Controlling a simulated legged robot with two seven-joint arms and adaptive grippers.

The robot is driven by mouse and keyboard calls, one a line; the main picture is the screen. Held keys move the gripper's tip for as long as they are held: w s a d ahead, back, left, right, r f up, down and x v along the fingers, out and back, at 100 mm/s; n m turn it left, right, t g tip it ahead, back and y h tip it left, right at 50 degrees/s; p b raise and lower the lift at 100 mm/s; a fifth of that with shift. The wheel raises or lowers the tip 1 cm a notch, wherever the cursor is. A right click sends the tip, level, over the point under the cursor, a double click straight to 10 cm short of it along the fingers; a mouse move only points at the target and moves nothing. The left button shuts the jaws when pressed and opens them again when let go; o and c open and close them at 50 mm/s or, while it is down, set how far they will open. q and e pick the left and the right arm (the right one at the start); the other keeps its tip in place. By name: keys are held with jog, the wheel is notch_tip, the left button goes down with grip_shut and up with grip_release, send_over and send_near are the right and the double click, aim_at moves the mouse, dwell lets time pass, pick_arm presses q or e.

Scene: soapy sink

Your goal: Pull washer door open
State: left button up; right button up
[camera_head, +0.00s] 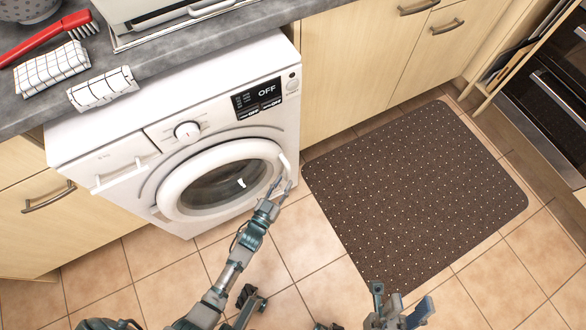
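The white washer (105,155) stands under the grey counter, tilted in the picture. Its round door (182,190) has a white rim and dark glass, and it looks closed against the front. A pale handle piece (284,161) shows on the door's right edge. My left gripper (280,187) is at the lower right of the door rim, just below this handle piece. Its fingers are apart with nothing between them; I cannot tell whether they touch the rim. My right gripper (400,303) is open and empty at the bottom, over the floor and the mat's lower edge.
A dark dotted mat (415,185) lies on the tiled floor to the right of the washer. Wooden cabinets (350,65) flank the washer, and an oven (555,90) stands far right. A red brush (45,38) and cloths (52,68) lie on the counter.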

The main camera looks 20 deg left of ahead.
aim_at(288, 175)
pick_arm(q)
jog(key=w, duration=0.2)
jog(key=w+b, duration=0.1)
jog(key=w, duration=0.1)
jog(key=shift+a+f, duration=0.2)
jog(key=shift+f, duration=0.1)
jog(key=shift+w+r, duration=0.1)
jog(key=shift+w, duration=0.4)
jog(key=shift+d+r, duration=0.2)
jog(key=shift+d, duration=0.05)
jog(key=c, duration=0.4)
jog(key=shift+a+f, duration=0.1)
jog(key=shift+a, duration=0.05)
grip_shut()
